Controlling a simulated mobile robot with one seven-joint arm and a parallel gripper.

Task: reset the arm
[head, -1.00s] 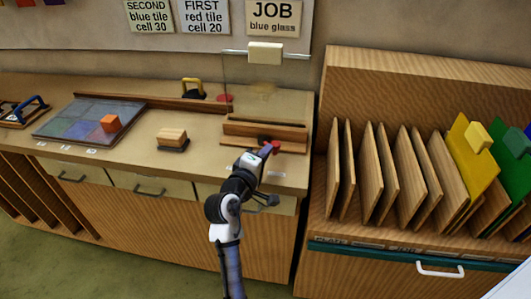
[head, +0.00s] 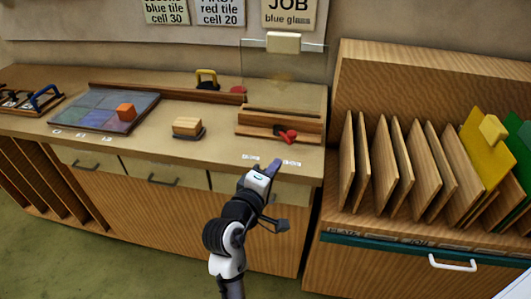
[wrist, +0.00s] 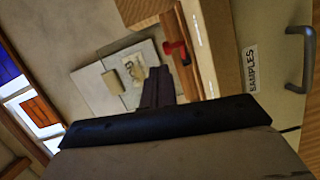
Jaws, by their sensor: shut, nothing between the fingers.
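My gripper (head: 272,170) is shut and empty in the head view, in front of the bench's front edge and below the wooden clamp block (head: 278,124). In the wrist view the gripper (wrist: 158,75) shows as dark closed fingers. A red knob or lever (head: 287,136) sits on the front of the block, apart from the fingers. It also shows in the wrist view (wrist: 178,52). A clear glass sheet with a cream grip (head: 283,42) stands upright behind the block.
The bench (head: 215,150) holds a tile panel (head: 90,108) with an orange block (head: 126,112), a wooden block (head: 187,126) and a yellow-handled tool (head: 206,79). At right a rack (head: 345,250) holds wooden boards and yellow and green sheets. Drawer handles project from the bench front.

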